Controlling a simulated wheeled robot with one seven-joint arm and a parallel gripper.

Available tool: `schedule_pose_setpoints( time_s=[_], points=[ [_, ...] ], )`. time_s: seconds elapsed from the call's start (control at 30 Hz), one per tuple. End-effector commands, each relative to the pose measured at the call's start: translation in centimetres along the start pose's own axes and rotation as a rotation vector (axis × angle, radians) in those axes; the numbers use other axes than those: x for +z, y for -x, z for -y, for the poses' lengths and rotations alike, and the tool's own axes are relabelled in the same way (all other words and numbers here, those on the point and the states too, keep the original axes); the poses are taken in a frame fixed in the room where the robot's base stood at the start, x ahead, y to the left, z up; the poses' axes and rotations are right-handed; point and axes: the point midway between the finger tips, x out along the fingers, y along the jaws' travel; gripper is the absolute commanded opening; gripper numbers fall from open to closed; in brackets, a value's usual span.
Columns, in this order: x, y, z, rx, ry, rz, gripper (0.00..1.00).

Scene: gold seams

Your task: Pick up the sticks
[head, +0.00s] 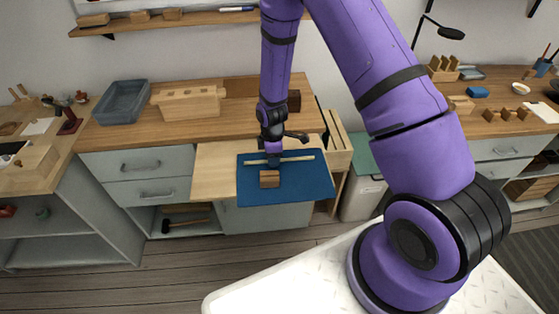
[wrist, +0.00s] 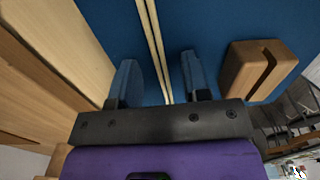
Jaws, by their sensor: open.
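Two thin pale wooden sticks (wrist: 157,45) lie side by side on the blue mat (head: 310,185). In the head view the sticks (head: 297,158) look like one line across the mat's upper part. My gripper (wrist: 157,77) is open. In the wrist view its two blue fingers stand on either side of the sticks, with the sticks running between them. In the head view my gripper (head: 273,160) is over the sticks near their middle and hides part of them. I cannot tell how far the fingertips are above the mat.
A slotted wooden block (wrist: 250,68) stands on the mat close to one finger; the head view shows it too (head: 269,179). The mat's right part is clear.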

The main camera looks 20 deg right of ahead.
Motion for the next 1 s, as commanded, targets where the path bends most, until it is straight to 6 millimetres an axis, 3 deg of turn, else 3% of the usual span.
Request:
schedule_pose_setpoints(
  time_s=[0.27, 0.47, 0.5, 1.0],
  points=[
    [-0.02, -0.34, -0.01, 0.001, 0.0, 0.0, 0.43],
    [-0.02, -0.32, 0.0, 0.0, 0.0, 0.0, 0.02],
    [-0.02, -0.32, 0.0, 0.0, 0.0, 0.0, 0.0],
    [-0.03, 0.12, -0.02, 0.001, 0.001, -0.001, 0.0]
  ],
)
